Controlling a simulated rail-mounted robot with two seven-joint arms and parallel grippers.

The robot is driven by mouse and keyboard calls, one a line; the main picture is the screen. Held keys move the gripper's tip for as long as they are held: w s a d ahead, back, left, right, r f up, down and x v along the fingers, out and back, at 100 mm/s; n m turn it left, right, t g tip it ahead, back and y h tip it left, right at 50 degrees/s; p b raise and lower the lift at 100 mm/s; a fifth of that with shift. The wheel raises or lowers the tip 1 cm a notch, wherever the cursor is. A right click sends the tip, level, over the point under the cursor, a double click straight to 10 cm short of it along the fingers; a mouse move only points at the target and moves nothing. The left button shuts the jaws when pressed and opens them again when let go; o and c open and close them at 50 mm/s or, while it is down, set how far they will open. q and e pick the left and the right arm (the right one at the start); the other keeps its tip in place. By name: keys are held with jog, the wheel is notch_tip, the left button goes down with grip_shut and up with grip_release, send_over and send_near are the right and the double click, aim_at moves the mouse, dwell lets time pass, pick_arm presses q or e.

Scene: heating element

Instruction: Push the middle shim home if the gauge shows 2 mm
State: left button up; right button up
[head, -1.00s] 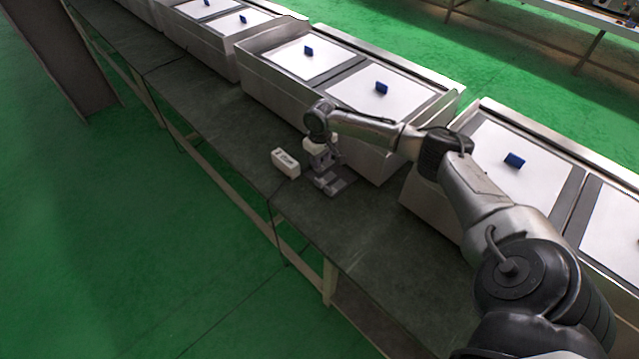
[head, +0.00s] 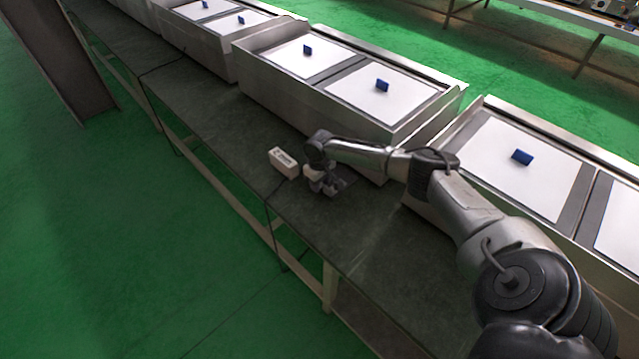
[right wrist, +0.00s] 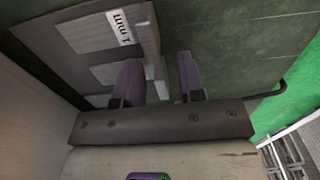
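A white box with dark marks on its side, probably the gauge (head: 283,162), lies on the bench; its reading is too small to make out in the head view. The grey shim fixture (head: 345,180) is partly hidden under my right gripper (head: 321,184). In the right wrist view, the fixture's dark plate (right wrist: 57,66) carries several grey blocks. One carries a white label (right wrist: 121,27), turned around, that seems to read 1 mm. My right gripper (right wrist: 158,70) is open, its purple fingers apart. A grey block (right wrist: 154,78) shows beside the left finger; I cannot tell whether they touch. My left gripper is out of view.
The dark bench (head: 380,245) is clear in front and to the right of the fixture. A metal tray unit with white panels (head: 345,80) and blue tabs stands close behind, and another (head: 520,150) stands to the right. Green floor lies beyond the front edge.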

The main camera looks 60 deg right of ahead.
jog(key=shift+c, duration=0.4)
grip_shut()
